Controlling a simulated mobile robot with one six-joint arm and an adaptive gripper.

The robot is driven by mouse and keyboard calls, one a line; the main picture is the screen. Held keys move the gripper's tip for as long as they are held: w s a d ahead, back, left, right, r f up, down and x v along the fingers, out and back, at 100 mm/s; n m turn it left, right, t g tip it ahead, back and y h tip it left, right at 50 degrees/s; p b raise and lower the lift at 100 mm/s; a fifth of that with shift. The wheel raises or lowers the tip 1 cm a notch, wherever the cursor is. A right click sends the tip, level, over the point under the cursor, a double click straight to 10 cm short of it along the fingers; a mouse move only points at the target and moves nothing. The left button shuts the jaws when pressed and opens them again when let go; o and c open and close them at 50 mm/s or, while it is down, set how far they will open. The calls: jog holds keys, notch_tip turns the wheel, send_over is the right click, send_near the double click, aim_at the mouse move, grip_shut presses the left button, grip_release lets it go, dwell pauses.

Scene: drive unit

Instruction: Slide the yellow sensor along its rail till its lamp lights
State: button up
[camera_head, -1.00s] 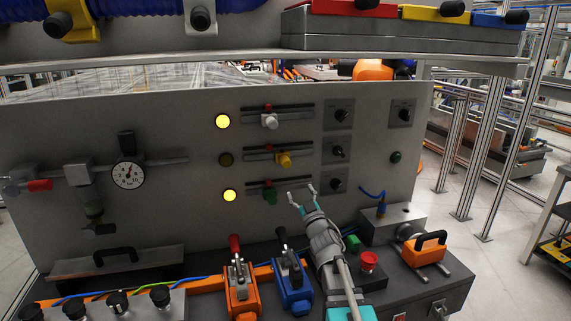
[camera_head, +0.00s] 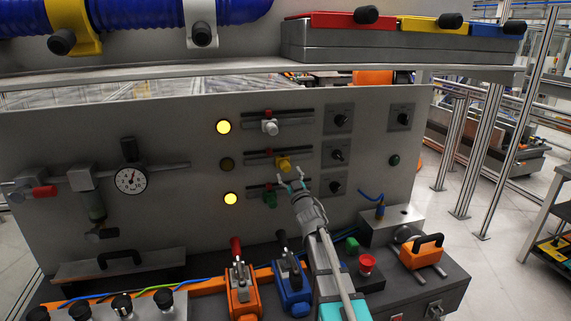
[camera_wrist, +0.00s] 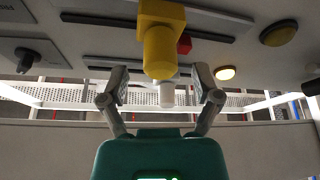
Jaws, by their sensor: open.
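The yellow sensor (camera_head: 284,163) sits on the middle rail (camera_head: 302,153) of the grey panel, a little right of a red mark (camera_head: 267,152). Its lamp (camera_head: 226,164), left of the rail, is dark. My gripper (camera_head: 290,178) is open and empty, just below and in front of the yellow sensor. In the wrist view the yellow sensor (camera_wrist: 160,50) stands in line with the gap between the two spread fingers. I see no contact between them. The dark lamp also shows in the wrist view (camera_wrist: 279,33).
A white sensor (camera_head: 270,127) is on the rail above and a green one (camera_head: 270,198) on the rail below, close to my fingers. Their lamps (camera_head: 223,127) (camera_head: 231,198) are lit. Black knobs (camera_head: 338,154) sit to the right.

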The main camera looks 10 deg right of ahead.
aim_at(284, 164)
jog(key=shift+p+x, duration=0.45)
jog(key=shift+x, duration=1.35)
grip_shut()
